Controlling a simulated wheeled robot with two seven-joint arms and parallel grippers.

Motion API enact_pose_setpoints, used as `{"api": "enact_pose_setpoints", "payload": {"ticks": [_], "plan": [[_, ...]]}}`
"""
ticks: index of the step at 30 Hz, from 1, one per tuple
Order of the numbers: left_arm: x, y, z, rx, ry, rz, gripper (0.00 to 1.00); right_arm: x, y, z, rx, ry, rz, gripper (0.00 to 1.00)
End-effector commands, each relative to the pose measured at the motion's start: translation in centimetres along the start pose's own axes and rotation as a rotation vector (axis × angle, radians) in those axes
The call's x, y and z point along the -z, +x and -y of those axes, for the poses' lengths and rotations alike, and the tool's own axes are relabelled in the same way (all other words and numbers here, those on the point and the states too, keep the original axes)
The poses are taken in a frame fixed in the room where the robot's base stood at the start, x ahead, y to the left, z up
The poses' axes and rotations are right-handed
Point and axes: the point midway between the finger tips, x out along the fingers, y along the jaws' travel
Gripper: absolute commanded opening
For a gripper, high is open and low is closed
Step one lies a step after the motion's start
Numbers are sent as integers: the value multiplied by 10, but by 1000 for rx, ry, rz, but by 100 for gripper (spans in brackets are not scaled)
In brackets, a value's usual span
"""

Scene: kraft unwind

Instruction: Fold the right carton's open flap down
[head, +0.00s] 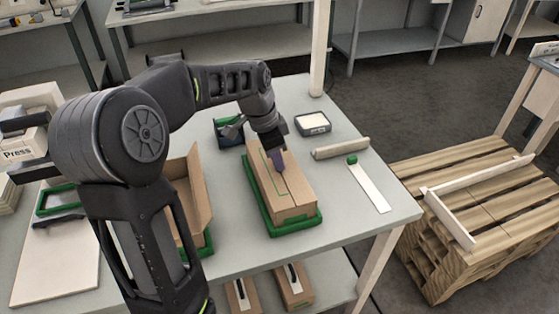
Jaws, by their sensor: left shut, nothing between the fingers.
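The right carton (296,206) is a brown box seated in a green tray (288,229) on the grey table. Its top looks flat, with a seam along its length; no flap of it stands clearly upright. My left gripper (278,165) is shut and empty, pointing down at the far part of the carton's top. Its tips look at or just above the cardboard; I cannot tell whether they touch. The gripper hides some of the far end. My right gripper is not in view.
A second carton with a raised flap (198,190) stands to the left, partly behind my left arm. Right of the right carton lie a roll (341,148), a white strip with a green end (370,188) and a small white-topped box (313,123). A wooden pallet (470,215) stands beyond the table's right edge.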

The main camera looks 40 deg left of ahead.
Motion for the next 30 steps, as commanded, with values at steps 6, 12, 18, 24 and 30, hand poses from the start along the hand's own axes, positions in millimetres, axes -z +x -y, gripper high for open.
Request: {"api": "enact_pose_setpoints", "payload": {"ticks": [6, 12, 18, 24, 30], "plan": [[-10, 11, -5, -23, -6, 28, 0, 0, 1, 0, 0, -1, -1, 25], [-10, 5, -4, -24, -7, 31, 0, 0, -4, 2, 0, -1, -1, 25], [-8, -4, -4, -24, -7, 31, 0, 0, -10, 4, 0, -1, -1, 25], [-5, -7, -4, -19, -5, 23, 0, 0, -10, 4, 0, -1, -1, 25], [-3, -9, -3, -16, -3, 19, 0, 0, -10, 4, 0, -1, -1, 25]]}}
